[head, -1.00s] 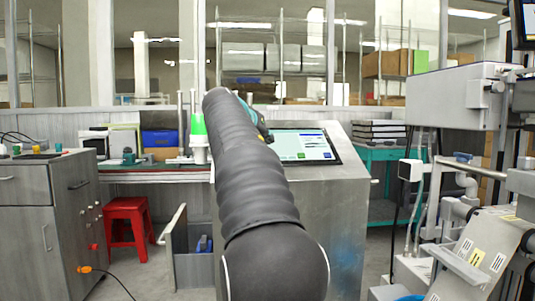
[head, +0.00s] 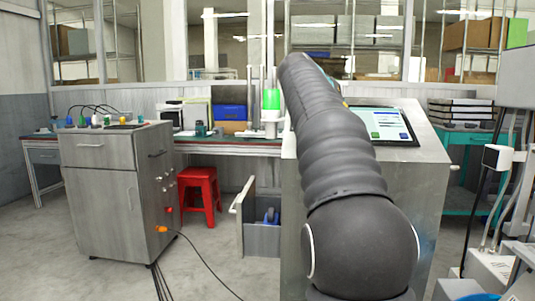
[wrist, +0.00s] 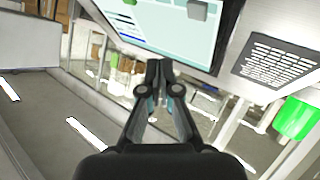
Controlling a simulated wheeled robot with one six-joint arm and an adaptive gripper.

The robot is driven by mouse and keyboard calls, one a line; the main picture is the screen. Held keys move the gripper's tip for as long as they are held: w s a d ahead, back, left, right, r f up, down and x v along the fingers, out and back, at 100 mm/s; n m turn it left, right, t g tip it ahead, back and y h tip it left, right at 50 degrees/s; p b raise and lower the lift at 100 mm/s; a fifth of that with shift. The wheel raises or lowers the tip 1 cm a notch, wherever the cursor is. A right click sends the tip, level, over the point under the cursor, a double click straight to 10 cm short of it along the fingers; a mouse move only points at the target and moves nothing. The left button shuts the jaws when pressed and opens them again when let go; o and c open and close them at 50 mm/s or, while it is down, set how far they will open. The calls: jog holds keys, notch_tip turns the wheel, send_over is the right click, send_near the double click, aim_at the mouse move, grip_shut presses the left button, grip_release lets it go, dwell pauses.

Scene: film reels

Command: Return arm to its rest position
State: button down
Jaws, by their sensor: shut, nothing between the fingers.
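My gripper (wrist: 158,72) shows in the wrist view with its fingertips together and nothing between them. A lit monitor screen (wrist: 170,25) fills the top of that view beyond the fingertips. In the head view my black ribbed arm reaches up and away in front of the metal console and hides part of it. My gripper is hidden behind the arm there. The console's screen (head: 382,124) shows just right of the arm.
A grey cabinet (head: 97,190) with a trailing cable stands at left. A red stool (head: 199,190) and an open drawer or bin (head: 262,238) are by the bench. A green cylinder (head: 271,99) stands on the bench. A teal shelf (head: 470,150) is at right.

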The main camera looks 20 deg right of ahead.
jog(key=s+a+f+n+y, duration=0.2)
jog(key=s+a+f+y, duration=0.1)
jog(key=s+a+f, duration=0.45)
jog(key=s+a+f+n+t+y, duration=0.1)
jog(key=s+a+f+n+y, duration=0.3)
jog(key=a+f, duration=0.6)
jog(key=s+a+f+n+y, duration=0.1)
jog(key=s+a+f+y, duration=0.1)
jog(key=s+a+f, duration=0.65)
jog(key=s+a+f+n+y, duration=0.2)
jog(key=s+a+f+y, duration=0.1)
jog(key=s+a+f, duration=0.6)
notch_tip(320, 180, down, 4)
jog(key=shift+s+a+r+g+y, duration=0.2)
jog(key=shift+a+g+y, duration=0.1)
jog(key=shift+g, duration=0.1)
